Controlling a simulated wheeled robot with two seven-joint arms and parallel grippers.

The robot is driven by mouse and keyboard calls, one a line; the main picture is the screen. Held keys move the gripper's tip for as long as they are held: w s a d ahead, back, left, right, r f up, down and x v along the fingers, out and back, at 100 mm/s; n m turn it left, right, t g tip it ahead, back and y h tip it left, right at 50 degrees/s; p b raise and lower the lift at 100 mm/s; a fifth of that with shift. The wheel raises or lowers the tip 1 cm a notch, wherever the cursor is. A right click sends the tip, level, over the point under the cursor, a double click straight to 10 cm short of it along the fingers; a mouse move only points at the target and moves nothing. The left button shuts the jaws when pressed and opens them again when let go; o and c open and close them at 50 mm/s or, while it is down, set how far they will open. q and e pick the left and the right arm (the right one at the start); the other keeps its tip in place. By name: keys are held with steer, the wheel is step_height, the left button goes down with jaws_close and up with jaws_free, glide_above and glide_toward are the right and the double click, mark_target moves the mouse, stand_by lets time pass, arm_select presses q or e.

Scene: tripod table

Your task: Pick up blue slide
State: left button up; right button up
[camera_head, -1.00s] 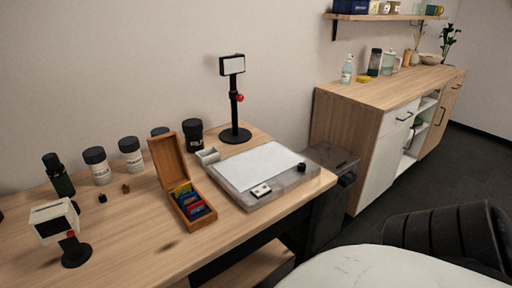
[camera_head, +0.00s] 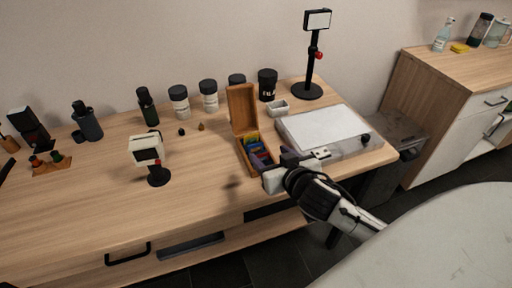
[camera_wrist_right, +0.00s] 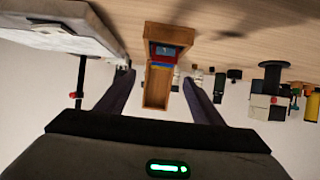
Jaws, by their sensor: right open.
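A wooden box (camera_head: 241,101) with its lid raised stands on the table and holds several coloured slides. A blue slide (camera_head: 255,148) shows among them, beside yellow, green and red ones. In the right wrist view the box (camera_wrist_right: 156,88) appears between my fingers, with a blue slide (camera_wrist_right: 166,51) inside it. My right gripper (camera_head: 273,161) is open and empty, at the front right of the box. Its fingers partly hide the near end of the box in the head view. I cannot tell whether they touch it. My left gripper is not in view.
A light panel (camera_head: 345,143) lies right of the box, close to my right arm. A small white-headed device (camera_head: 147,150) stands to the left. Jars (camera_head: 209,96) and a tall lamp stand (camera_head: 313,62) line the back. The table's front left is clear.

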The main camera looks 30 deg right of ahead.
mark_target(259, 147)
steer(key=x, duration=0.3)
steer(key=shift+w+f, duration=0.1)
steer(key=shift+w, duration=0.05)
steer(key=x, duration=0.4)
steer(key=shift+w+a+p, duration=0.1)
steer(key=shift+a+p, duration=0.15)
steer(key=shift+p, duration=0.05)
steer(key=shift+w+d+f, duration=0.15)
steer(key=shift+w, duration=0.35)
steer(key=shift+c, duration=0.4)
steer(key=c, duration=1)
